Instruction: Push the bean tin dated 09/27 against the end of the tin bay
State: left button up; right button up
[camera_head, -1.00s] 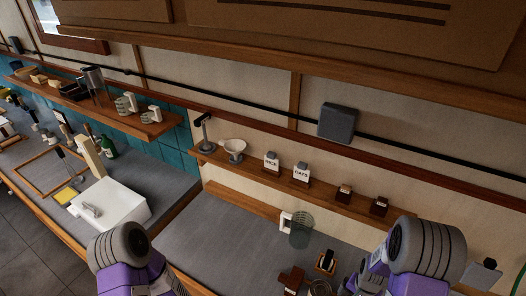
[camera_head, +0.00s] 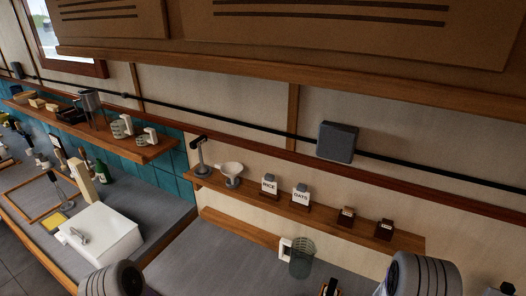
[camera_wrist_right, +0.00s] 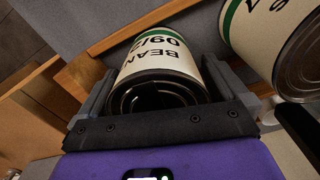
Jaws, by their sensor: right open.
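A bean tin (camera_wrist_right: 160,65) with a cream label, green band and dark end shows in the right wrist view. Its label reads "BEAN" and "09/2"; the last digit cannot be made out. My right gripper (camera_wrist_right: 155,88) is open, with a finger on each side of this tin. I cannot tell whether either finger touches it. A second tin (camera_wrist_right: 265,40) with a green band lies to the right, its date not readable. Wooden strips (camera_wrist_right: 90,72) run beside the tin; I cannot tell which is the end of the tin bay. My left gripper is out of view.
In the head view, a wall shelf (camera_head: 330,222) carries a funnel, rice and oats holders and small dark blocks. A greenish glass (camera_head: 301,258) stands on the grey counter below. A white box (camera_head: 100,237) stands on the left counter. Bare counter (camera_head: 215,262) lies between.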

jog(key=shift+r, duration=0.1)
jog(key=c, duration=1)
jog(key=shift+s+d, duration=0.45)
jog(key=shift+d, duration=0.4)
jog(key=shift+c, duration=0.3)
jog(key=shift+a, duration=0.1)
jog(key=o, duration=0.9)
jog(key=shift+o, duration=0.8)
jog(key=shift+w, duration=0.1)
